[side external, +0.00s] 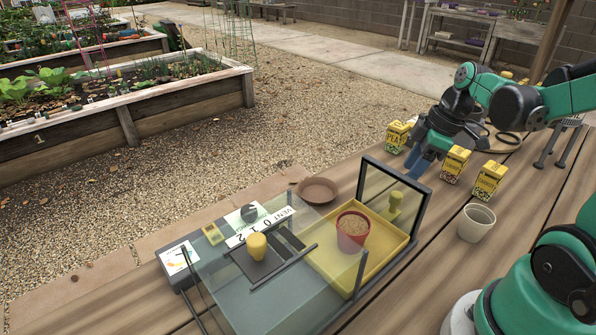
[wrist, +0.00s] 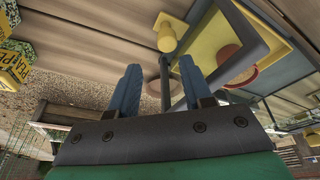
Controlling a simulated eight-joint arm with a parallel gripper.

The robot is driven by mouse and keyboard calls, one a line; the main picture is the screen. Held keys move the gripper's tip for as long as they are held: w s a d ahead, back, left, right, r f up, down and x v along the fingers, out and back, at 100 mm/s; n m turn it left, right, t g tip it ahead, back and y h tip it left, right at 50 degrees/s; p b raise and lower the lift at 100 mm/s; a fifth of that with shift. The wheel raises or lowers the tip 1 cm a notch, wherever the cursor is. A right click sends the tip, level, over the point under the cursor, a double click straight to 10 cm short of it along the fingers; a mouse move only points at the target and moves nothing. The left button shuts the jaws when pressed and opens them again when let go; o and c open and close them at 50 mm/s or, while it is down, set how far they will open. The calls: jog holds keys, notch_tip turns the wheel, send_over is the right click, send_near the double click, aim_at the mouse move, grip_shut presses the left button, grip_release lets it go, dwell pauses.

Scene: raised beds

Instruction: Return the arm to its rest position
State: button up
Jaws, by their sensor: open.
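My gripper (side external: 422,160) is above the wooden table at the right, among yellow seed boxes, with its blue fingers pointing down and left. In the wrist view my gripper (wrist: 158,88) shows two blue fingers spread apart with nothing held between them. The arm reaches in from the right edge of the side view. In the wrist view a yellow knob (wrist: 166,36) and a yellow tray (wrist: 222,48) lie beyond the fingers.
Raised beds (side external: 125,118) are beyond.

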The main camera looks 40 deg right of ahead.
jog(key=w+a+r+m+t+h, duration=0.2)
jog(key=w+a+r+m+h, duration=0.1)
jog(key=w+a+r+m, duration=0.15)
jog(key=s+a+m+t+y, duration=0.1)
jog(key=s+a+m+t, duration=0.1)
jog(key=a, duration=0.6)
jog(key=shift+s+f+m, duration=0.25)
jog(key=shift+s+m, duration=0.1)
jog(key=shift+s, duration=0.05)
